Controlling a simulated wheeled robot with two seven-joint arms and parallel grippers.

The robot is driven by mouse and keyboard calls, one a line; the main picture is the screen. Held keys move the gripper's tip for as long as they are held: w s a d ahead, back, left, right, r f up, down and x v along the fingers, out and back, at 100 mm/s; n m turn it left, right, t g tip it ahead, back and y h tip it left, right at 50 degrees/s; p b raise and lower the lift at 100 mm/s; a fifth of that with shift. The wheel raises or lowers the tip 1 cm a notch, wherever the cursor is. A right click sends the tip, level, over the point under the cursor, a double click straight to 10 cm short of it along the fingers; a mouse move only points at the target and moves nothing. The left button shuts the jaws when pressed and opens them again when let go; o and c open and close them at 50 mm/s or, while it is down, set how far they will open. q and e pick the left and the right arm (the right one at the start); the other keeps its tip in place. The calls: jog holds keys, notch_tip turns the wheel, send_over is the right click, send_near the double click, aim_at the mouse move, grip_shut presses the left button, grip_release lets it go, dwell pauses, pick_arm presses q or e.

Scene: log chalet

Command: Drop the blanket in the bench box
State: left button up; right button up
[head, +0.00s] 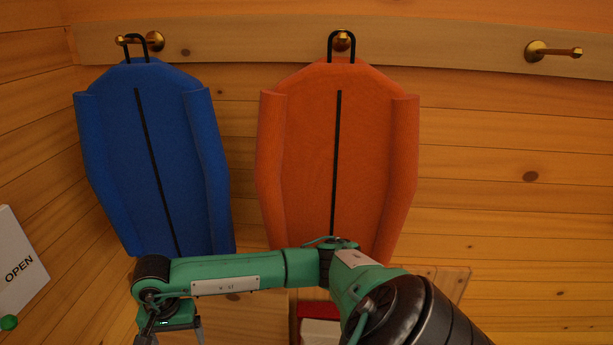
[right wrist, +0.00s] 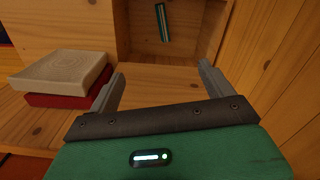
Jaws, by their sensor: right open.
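My right gripper (right wrist: 160,70) is open in the right wrist view, with nothing between its fingers. In the head view it (head: 172,340) is at the lower left, partly cut off by the bottom edge. Ahead of the fingers is an open wooden compartment (right wrist: 122,32), which looks like the bench box. A flat cream item (right wrist: 62,72) lies on a red item (right wrist: 62,101) on wood, left of the gripper and apart from it. I cannot tell whether either is the blanket. My left gripper is not in view.
A teal, book-like item (right wrist: 162,22) is inside the compartment. A blue garment (head: 150,160) and an orange one (head: 335,150) hang from brass pegs on the log wall. A third peg (head: 552,51) is bare. A white OPEN sign (head: 18,250) with a green knob (head: 8,322) is at left.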

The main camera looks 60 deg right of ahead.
notch_tip(320, 180, up, 14)
jog(key=b, duration=0.4)
jog(key=shift+f, duration=0.2)
jog(key=shift+w, duration=0.1)
